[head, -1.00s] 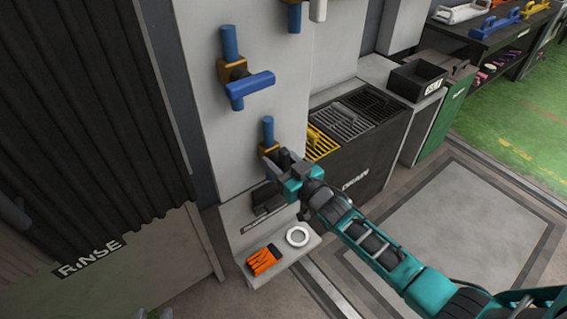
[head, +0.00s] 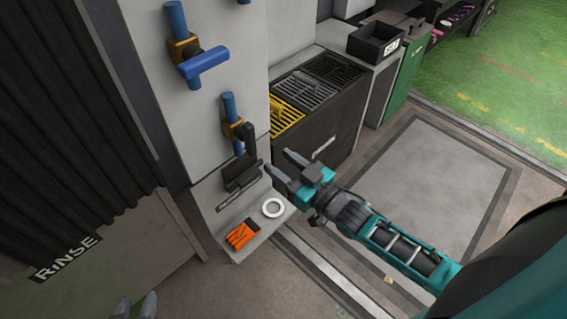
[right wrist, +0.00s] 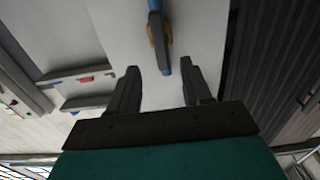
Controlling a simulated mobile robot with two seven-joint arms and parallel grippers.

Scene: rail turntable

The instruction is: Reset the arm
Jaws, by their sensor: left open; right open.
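My right gripper (head: 282,170) is open and empty, with its two dark fingers apart, out in front of the wall panel in the head view. It also shows open in the right wrist view (right wrist: 160,85), with a blue pipe and fitting beyond its fingers. My left gripper (head: 135,307) shows only as two grey fingertips, apart, at the bottom edge. A lower blue pipe with a brass-coloured fitting (head: 233,128) is on the panel, left of my right gripper and apart from it. A dark upright handle (head: 249,143) stands beside it.
A blue-handled valve (head: 203,62) sits higher on the panel. A ledge below holds orange gloves (head: 240,235) and a white ring (head: 273,208). A dark cabinet with grates (head: 318,140) stands behind my right gripper. The floor to the right is clear.

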